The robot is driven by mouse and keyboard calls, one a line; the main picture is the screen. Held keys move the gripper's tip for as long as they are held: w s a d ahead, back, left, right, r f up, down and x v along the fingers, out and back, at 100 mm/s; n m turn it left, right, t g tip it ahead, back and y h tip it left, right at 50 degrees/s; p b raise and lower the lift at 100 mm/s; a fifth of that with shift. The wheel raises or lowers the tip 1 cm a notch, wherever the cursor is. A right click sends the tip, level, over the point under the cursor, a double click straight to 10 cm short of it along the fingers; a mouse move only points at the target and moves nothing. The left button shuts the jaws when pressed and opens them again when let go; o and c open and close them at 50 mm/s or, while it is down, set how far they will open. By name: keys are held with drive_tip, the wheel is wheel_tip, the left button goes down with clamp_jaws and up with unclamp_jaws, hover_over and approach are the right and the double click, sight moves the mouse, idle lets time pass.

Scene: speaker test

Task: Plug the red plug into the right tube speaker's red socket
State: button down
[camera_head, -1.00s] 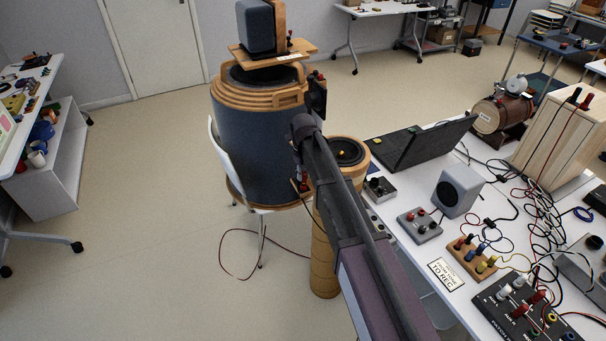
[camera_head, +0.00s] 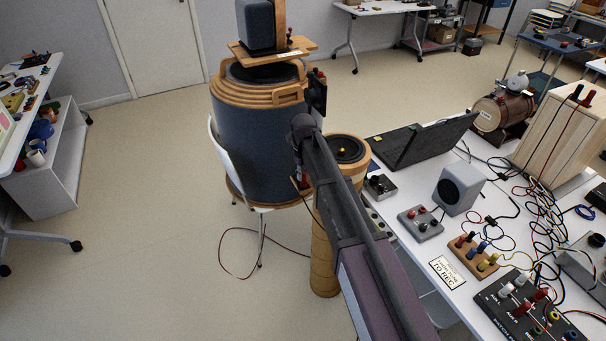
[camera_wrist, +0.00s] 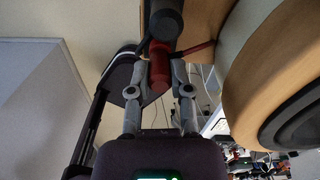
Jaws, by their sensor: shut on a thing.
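The red plug (camera_wrist: 159,74) is between my gripper's fingers (camera_wrist: 160,62) in the wrist view, and the gripper is shut on it. In the head view my gripper (camera_head: 302,178) is at the far end of my arm, beside a tube speaker. That speaker has a tan tube (camera_head: 323,262), a wooden top ring and a black cone (camera_head: 346,150). In the wrist view its wooden rim (camera_wrist: 238,60) is close on the right. A dark cylinder (camera_wrist: 161,18) and a red part (camera_wrist: 197,49) lie just beyond the fingertips. I cannot tell whether the plug touches either.
A large blue drum (camera_head: 255,135) with wooden rings stands just left of my gripper, with a white chair (camera_head: 232,168) against it. The table on the right holds a laptop (camera_head: 425,140), a grey speaker (camera_head: 459,188), socket boxes and tangled cables.

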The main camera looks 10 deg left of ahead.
drive_tip(key=shift+f, duration=0.2)
drive_tip(key=shift+c, duration=2.4)
unclamp_jaws()
drive_tip(key=shift+r, duration=0.1)
drive_tip(key=shift+r+p, duration=3.7)
